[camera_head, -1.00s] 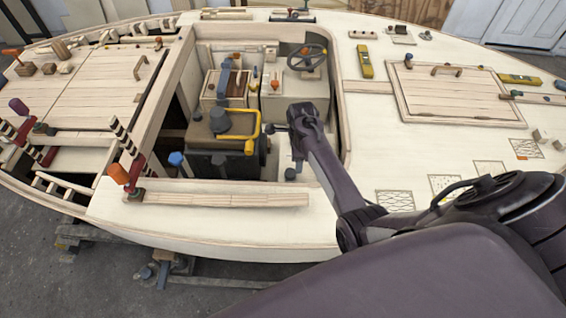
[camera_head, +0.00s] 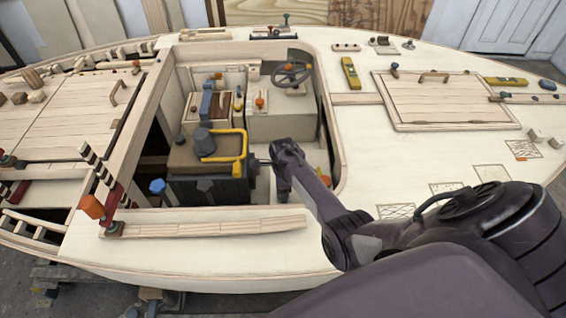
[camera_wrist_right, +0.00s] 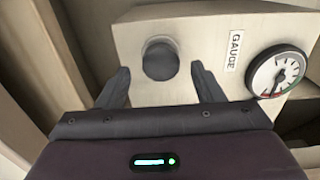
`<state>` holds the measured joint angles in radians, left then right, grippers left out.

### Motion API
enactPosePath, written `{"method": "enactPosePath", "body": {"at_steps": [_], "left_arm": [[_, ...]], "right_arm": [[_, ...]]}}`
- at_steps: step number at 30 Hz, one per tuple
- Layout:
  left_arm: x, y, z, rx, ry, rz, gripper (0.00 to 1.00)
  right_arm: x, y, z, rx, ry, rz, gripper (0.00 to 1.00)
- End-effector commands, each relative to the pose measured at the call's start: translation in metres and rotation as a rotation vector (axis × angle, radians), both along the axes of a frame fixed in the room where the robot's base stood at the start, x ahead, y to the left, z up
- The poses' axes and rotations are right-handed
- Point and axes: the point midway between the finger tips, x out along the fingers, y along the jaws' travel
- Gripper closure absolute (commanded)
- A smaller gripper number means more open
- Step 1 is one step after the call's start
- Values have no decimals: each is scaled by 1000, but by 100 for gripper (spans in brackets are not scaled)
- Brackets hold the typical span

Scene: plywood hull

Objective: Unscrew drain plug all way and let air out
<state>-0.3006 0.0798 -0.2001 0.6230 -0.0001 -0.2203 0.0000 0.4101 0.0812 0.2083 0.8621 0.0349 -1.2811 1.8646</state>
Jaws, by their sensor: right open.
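A dark round knob (camera_wrist_right: 160,60) sticks out of a pale wooden box (camera_wrist_right: 200,25) in the right wrist view. It may be the drain plug, but no label on it says so. My right gripper (camera_wrist_right: 160,68) is open, with one finger on either side of the knob and a gap to each. In the head view my right arm (camera_head: 310,190) reaches down into the cockpit, and the fingertips cannot be made out there. A round dial (camera_wrist_right: 277,72) with a needle sits right of the knob, beside a label (camera_wrist_right: 235,52) reading GAUGE. My left gripper is not in view.
A dark engine block (camera_head: 205,185) with a yellow bent handle (camera_head: 238,150) stands left of my right arm. A steering wheel (camera_head: 291,75) is behind. The cockpit's wooden rim (camera_head: 330,140) lies close on the right.

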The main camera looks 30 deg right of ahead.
Motion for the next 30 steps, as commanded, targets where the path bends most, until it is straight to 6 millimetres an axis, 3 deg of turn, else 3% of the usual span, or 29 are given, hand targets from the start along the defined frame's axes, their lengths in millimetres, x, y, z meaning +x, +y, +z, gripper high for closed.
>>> {"method": "enactPosePath", "body": {"at_steps": [6,14,24,30], "left_arm": [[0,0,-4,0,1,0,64],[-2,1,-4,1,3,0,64],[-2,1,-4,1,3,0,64],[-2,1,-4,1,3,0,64]], "right_arm": [[0,-1,-16,-1,0,0,39],[0,-1,-17,-1,-2,0,39],[0,0,-16,-1,-2,1,82],[0,0,-16,-1,-2,11,84]]}}
